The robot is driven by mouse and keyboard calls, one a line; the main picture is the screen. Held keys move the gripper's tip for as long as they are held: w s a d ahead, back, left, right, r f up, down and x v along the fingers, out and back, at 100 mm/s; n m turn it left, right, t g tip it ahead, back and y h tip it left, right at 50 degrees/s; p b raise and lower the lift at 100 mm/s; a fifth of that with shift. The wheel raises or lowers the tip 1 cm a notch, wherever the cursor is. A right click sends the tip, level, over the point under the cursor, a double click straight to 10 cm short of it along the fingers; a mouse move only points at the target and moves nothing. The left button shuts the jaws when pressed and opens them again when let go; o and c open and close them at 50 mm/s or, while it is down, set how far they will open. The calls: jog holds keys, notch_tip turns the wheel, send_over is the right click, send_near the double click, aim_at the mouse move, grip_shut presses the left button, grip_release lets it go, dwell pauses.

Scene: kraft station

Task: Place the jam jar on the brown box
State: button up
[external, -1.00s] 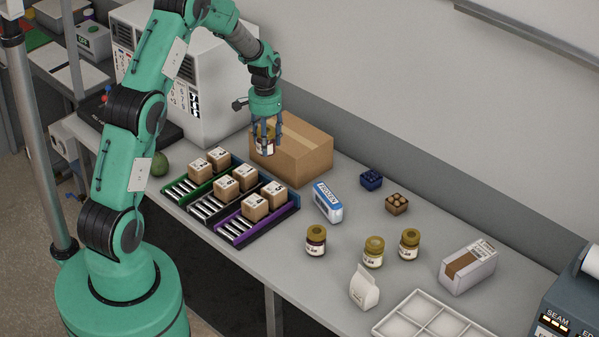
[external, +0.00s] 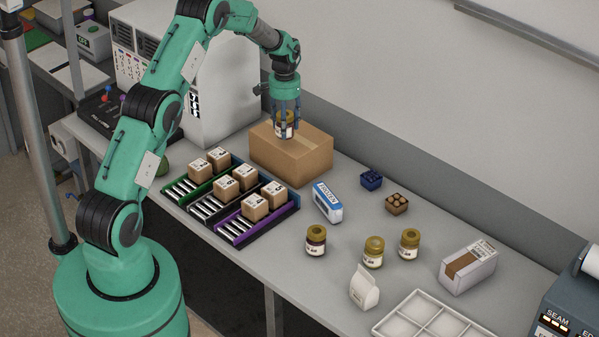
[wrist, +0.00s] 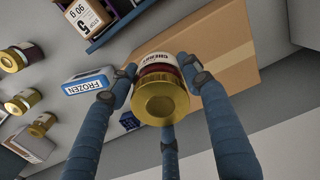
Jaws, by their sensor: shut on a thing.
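The jam jar (external: 284,131) has a gold lid and a white label with dark red contents. It is upright between the blue fingers of my gripper (external: 285,124), which is shut on it. The jar also shows large in the wrist view (wrist: 160,92), lid toward the camera, with a finger on each side. The brown box (external: 305,160) is a closed carton with a paler tape strip. In the external view the jar overlaps the box's top; I cannot tell whether it touches. The box also shows behind the jar in the wrist view (wrist: 222,52).
Racks with small cartons (external: 254,208) stand left of the box. A frozen package (external: 327,203) lies in front. Several other gold-lidded jars (external: 373,252), a white bag (external: 364,289) and a divided tray (external: 430,318) are farther right. A white cabinet (external: 205,100) stands behind left.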

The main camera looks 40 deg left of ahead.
aim_at(291, 128)
jog(key=shift+w+a+f, duration=0.1)
jog(key=shift+w+a, duration=0.15)
jog(key=shift+w, duration=0.65)
jog(key=shift+w+a+f, duration=0.1)
jog(key=shift+w+a, duration=0.15)
jog(key=shift+w, duration=0.6)
jog(key=shift+p, duration=0.3)
jog(key=shift+f+p, duration=0.45)
jog(key=shift+f, duration=1.25)
jog(key=shift+f, duration=0.2)
jog(key=o, duration=1.6)
jog(key=shift+r, duration=0.25)
notch_tip(291, 128, up, 12)
jog(key=shift+f+b, duration=0.1)
jog(key=shift+b, duration=0.95)
